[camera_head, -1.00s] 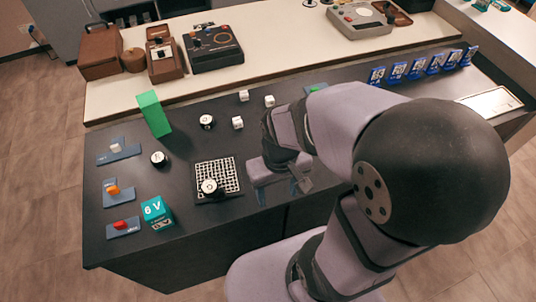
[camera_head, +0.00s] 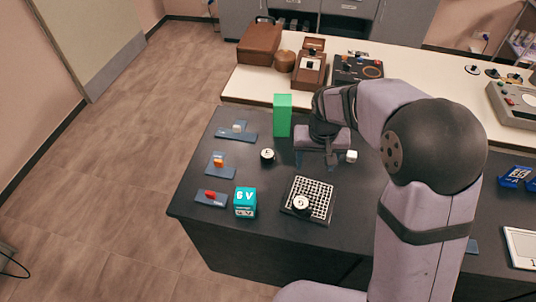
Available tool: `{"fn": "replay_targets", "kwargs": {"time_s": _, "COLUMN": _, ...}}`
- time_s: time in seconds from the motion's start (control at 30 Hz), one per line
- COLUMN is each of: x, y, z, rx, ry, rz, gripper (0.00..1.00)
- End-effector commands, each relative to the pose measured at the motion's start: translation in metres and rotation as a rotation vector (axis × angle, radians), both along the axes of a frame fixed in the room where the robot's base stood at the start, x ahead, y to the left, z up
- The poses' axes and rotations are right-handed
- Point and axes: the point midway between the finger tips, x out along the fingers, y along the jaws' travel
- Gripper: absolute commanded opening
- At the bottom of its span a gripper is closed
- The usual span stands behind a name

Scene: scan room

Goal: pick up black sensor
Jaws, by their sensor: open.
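No object is plainly labelled as the black sensor. Two small round black pieces with white marked tops show in the head view: one round piece (camera_head: 267,155) stands on the dark table left of my gripper, and another round piece (camera_head: 301,203) stands on the black-and-white grid board (camera_head: 322,196). My gripper (camera_head: 315,160) is open, pointing down over the table behind the grid board and right of the green block (camera_head: 282,115). Nothing shows between its fingers. The table area behind it is hidden by my gripper and arm.
A teal 6 V cube (camera_head: 245,202) stands front left. Blue plates with white, orange and red parts (camera_head: 237,132) (camera_head: 217,166) (camera_head: 211,197) line the left edge. A white cube (camera_head: 351,156) is close right of my gripper. Cases and devices stand on the white counter (camera_head: 252,84).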

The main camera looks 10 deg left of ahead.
Motion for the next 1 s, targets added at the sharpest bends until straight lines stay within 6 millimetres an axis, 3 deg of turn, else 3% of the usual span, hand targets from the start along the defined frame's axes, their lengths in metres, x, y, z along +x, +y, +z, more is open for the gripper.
{"fn": "replay_targets", "kwargs": {"time_s": 0.03, "x": 0.015, "y": 0.025, "z": -0.005, "rx": 0.002, "ry": -0.013, "rz": 0.021, "gripper": 0.60}}
{"fn": "replay_targets", "kwargs": {"time_s": 0.2, "x": 0.048, "y": 0.091, "z": -0.017, "rx": 0.020, "ry": -0.064, "rz": 0.054, "gripper": 0.60}}
{"fn": "replay_targets", "kwargs": {"time_s": 0.4, "x": 0.063, "y": 0.138, "z": -0.027, "rx": 0.037, "ry": -0.097, "rz": 0.073, "gripper": 0.60}}
{"fn": "replay_targets", "kwargs": {"time_s": 0.57, "x": 0.066, "y": 0.149, "z": -0.029, "rx": 0.043, "ry": -0.106, "rz": 0.076, "gripper": 0.60}}
{"fn": "replay_targets", "kwargs": {"time_s": 1.0, "x": 0.072, "y": 0.149, "z": -0.049, "rx": 0.042, "ry": -0.105, "rz": 0.075, "gripper": 0.60}}
